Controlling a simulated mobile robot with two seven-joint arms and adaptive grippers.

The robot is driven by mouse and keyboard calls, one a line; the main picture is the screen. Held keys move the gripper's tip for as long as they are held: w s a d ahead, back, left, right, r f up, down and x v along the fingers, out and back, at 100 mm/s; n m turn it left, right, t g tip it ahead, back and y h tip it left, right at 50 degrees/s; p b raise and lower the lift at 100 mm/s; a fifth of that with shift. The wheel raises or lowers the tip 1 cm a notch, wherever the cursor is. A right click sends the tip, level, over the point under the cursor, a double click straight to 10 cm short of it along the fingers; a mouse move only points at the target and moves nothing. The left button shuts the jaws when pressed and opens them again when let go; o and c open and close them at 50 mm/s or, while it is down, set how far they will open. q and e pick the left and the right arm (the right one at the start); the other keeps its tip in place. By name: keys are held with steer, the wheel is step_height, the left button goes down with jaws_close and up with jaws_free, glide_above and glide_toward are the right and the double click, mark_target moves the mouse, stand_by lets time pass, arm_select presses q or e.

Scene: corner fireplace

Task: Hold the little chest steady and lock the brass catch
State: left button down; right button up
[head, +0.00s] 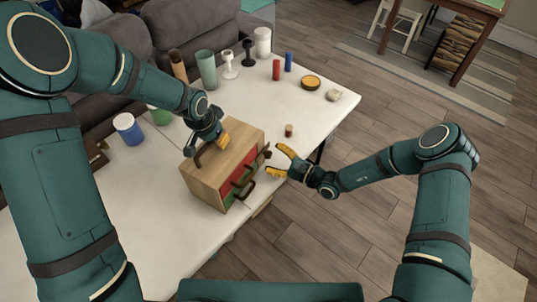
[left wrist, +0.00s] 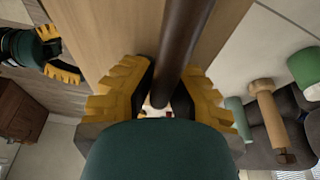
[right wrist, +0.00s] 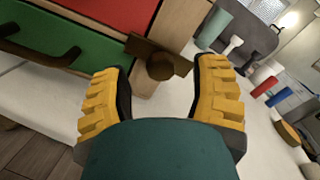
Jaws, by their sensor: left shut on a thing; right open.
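The little chest (head: 237,148) is a pale wooden box on the white table, with a red drawer front (right wrist: 95,12) and a green drawer front (right wrist: 50,38), each with a dark handle. My left gripper (head: 213,141) is over its top, shut on the dark top bar handle (left wrist: 184,45). The catch (right wrist: 143,50), a brown plate with a round knob (right wrist: 160,67), sits at the front's edge beside the red drawer. My right gripper (head: 280,161) is open, just off the front. In the right wrist view the knob shows between its fingers, apart from them.
A small brown cylinder (head: 289,130) stands on the table (head: 316,120) right of the chest. Cups, candlesticks and red and blue cylinders stand along the back. A blue-and-white cup (head: 128,129) is at left. Open floor lies right of the table.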

steer(key=v, duration=0.9)
arm_select(q)
steer(key=c, duration=1)
jaws_free()
steer(key=o, duration=0.7)
steer(key=shift+c, duration=0.2)
